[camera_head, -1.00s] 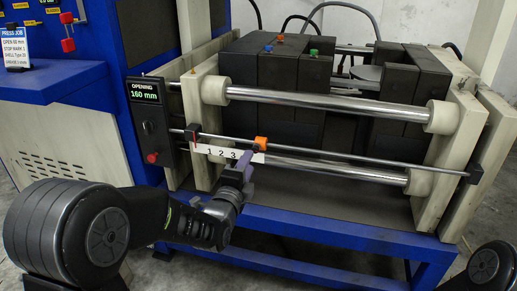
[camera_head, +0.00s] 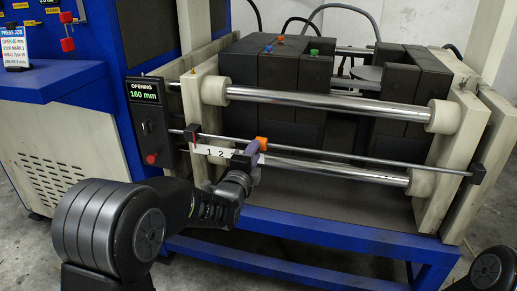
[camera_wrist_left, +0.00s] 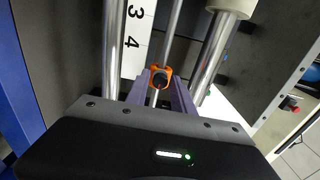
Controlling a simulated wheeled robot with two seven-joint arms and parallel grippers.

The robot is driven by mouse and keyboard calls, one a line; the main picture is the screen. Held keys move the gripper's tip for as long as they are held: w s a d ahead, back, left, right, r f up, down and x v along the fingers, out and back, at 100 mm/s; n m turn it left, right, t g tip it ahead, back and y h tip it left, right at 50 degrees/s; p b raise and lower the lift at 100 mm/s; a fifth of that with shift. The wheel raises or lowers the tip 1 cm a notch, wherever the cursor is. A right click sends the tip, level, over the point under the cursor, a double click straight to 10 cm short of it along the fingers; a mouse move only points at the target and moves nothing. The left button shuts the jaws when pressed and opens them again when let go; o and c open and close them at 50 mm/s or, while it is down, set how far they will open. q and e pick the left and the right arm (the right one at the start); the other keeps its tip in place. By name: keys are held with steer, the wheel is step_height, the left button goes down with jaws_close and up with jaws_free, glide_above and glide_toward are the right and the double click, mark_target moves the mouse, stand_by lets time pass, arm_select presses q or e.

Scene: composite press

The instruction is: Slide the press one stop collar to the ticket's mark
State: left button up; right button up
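The orange stop collar (camera_head: 262,143) sits on the thin rod (camera_head: 340,153) in front of the press, near the right end of the white number scale (camera_head: 208,151). My left gripper (camera_head: 252,155) is at the collar and hides the scale's right part. In the left wrist view the collar (camera_wrist_left: 160,78) shows between the tips of my left gripper (camera_wrist_left: 160,86), with the 3 and 4 beside it. Whether the fingers touch it I cannot tell. The ticket (camera_head: 14,45) seems to read open 60 mm, stop mark 1. My right gripper is out of view.
A dark red block with a red pointer (camera_head: 192,133) is at the scale's left end. The display (camera_head: 144,92) reads 160 mm. Thick steel bars (camera_head: 310,105) run above and below the rod. A blue frame beam (camera_head: 300,235) lies below.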

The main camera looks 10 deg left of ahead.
arm_select(q)
jaws_close()
steer(key=shift+a, duration=0.2)
steer(key=shift+w+a+b, duration=0.15)
steer(key=shift+a+b, duration=0.45)
steer(key=shift+a, duration=1.55)
steer(key=shift+w+a+b, duration=0.15)
steer(key=shift+a+b, duration=0.4)
steer(key=shift+a, duration=1.6)
steer(key=shift+w+a+b, duration=0.2)
steer(key=shift+a+b, duration=0.35)
steer(key=shift+a, duration=2.5)
steer(key=shift+o, duration=2.1)
jaws_free()
steer(key=shift+s, duration=0.15)
